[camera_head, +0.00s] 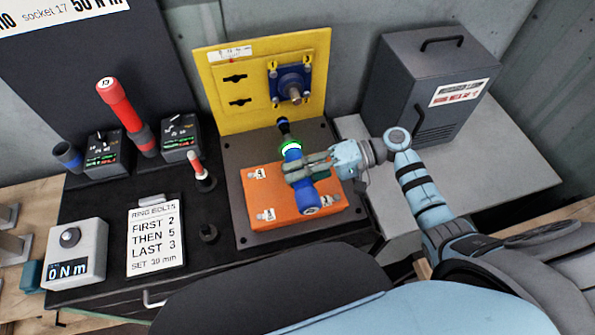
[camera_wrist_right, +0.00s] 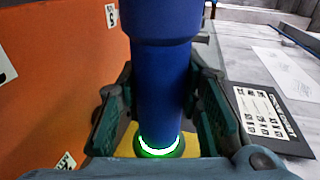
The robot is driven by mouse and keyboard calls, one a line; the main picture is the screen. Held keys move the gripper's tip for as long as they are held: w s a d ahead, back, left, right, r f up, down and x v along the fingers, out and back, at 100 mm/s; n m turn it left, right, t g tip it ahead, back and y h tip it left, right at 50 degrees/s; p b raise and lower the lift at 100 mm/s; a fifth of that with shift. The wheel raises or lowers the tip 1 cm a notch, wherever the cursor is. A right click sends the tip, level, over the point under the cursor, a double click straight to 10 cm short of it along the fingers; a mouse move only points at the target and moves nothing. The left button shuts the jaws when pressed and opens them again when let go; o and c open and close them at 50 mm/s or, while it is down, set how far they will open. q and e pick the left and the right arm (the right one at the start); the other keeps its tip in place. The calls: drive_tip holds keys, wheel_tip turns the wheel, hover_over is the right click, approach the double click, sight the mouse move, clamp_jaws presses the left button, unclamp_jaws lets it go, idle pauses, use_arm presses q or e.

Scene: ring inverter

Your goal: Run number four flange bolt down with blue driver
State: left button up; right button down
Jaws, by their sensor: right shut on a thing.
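My right gripper (camera_head: 306,168) is shut on the blue driver (camera_head: 298,178), and its fingers close around the blue body from both sides. The driver has a lit green ring (camera_head: 290,148), and its black tip points toward the yellow panel (camera_head: 226,65). In the right wrist view the blue driver (camera_wrist_right: 162,75) stands between the two fingers, with the glowing ring at the bottom. A blue flange (camera_head: 291,82) with a protruding shaft is mounted on the panel, with bolts around it. The tip looks below the flange and apart from it. Bolt numbers are not readable. My left gripper is not in view.
An orange block (camera_head: 288,214) with numbered labels lies below the driver. A red driver (camera_head: 122,112), two dial boxes, a ring bolts card (camera_head: 155,240) and a torque readout (camera_head: 75,252) stand left. A grey cabinet (camera_head: 428,82) stands at the back right.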

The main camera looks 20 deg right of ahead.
sight(290, 145)
drive_tip(key=shift+w+d+f+b, duration=0.1)
drive_tip(key=shift+w+f+b, duration=0.05)
drive_tip(key=shift+w+b, duration=1.3)
drive_tip(key=w+b, duration=0.2)
drive_tip(key=w, duration=0.1)
drive_tip(key=shift+b, duration=0.3)
drive_tip(key=shift+w+d, duration=0.1)
drive_tip(key=shift+w, duration=0.2)
drive_tip(key=shift+r, duration=0.25)
drive_tip(key=shift+s+r, duration=0.1)
drive_tip(key=shift+r, duration=0.05)
drive_tip(key=shift+w+f, duration=0.2)
drive_tip(key=shift+w, duration=0.05)
drive_tip(key=shift+w+r+b, duration=0.1)
drive_tip(key=shift+w+b, duration=0.7)
drive_tip(key=shift+b, duration=0.2)
drive_tip(key=shift+r, duration=0.1)
idle(0.6)
